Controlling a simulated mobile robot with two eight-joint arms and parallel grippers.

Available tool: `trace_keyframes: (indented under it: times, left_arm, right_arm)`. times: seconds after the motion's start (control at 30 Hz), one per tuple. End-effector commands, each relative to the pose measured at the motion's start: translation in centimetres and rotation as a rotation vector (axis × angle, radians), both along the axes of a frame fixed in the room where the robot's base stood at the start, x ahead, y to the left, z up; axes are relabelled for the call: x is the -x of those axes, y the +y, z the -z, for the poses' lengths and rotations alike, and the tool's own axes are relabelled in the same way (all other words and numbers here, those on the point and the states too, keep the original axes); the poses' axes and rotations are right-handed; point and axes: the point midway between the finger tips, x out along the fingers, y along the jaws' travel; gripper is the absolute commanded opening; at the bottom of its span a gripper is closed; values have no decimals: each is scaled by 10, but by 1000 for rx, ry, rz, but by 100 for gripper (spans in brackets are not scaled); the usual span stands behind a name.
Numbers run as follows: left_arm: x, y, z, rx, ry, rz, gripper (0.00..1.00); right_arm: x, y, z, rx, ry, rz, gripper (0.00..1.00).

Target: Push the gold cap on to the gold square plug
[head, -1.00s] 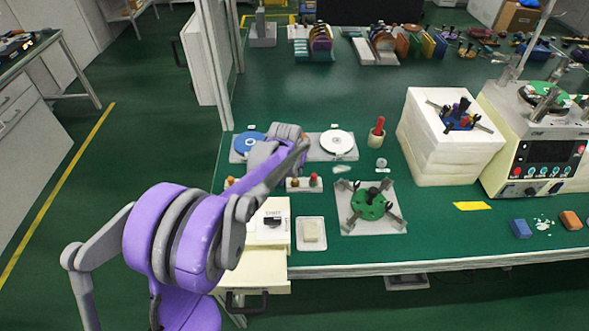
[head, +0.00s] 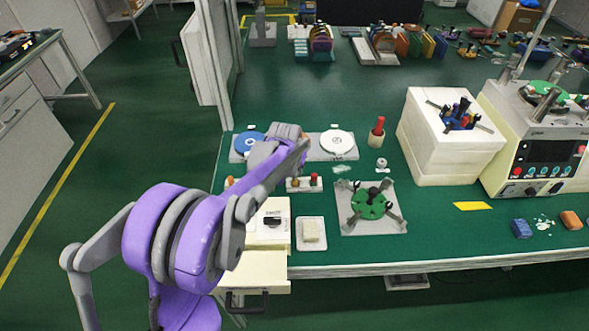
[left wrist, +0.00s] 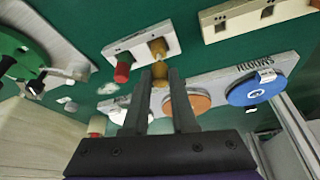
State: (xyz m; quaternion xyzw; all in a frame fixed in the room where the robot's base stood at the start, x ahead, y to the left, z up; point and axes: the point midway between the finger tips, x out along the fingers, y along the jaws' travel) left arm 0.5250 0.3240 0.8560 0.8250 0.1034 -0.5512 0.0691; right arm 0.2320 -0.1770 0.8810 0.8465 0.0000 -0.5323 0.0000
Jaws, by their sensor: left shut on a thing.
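My left gripper (left wrist: 160,85) is shut on the gold cap (left wrist: 160,82), held between its two dark fingertips. The gold square plug (left wrist: 158,47) stands on a small white block (left wrist: 140,38), directly in line with the cap. I cannot tell whether cap and plug touch. A red plug (left wrist: 122,71) stands beside it on the same block. In the head view the block (head: 304,187) sits near the table's left side, with the gold plug (head: 294,183) and the red plug (head: 313,180). My purple and grey left arm hides the left fingertips there. My right gripper is not in view.
A grey plate with a blue disc (head: 248,140) and a white disc (head: 338,142) lies behind the block. A green round fixture (head: 371,204) is to the right, a small tray (head: 311,246) in front.

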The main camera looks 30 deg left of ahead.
Motion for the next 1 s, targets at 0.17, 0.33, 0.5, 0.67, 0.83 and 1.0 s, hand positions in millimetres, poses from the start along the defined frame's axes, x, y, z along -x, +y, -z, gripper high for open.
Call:
trace_keyframes:
  times: [0.17, 0.33, 0.5, 0.67, 0.83, 1.0]
  left_arm:
    - [0, 0, 0, 0, 0, 0, 0]
    - [0, 0, 1, 0, 0, 0, 0]
    - [0, 0, 5, 0, 0, 0, 0]
    - [0, 0, 9, 0, 0, 0, 0]
    - [0, 0, 13, 0, 0, 0, 0]
    - [0, 0, 17, 0, 0, 0, 0]
  right_arm:
    - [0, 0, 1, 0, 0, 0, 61]
    - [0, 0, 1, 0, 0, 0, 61]
    - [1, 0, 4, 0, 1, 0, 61]
    - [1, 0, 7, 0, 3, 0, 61]
    - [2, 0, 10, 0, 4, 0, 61]
    - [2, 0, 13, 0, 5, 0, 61]
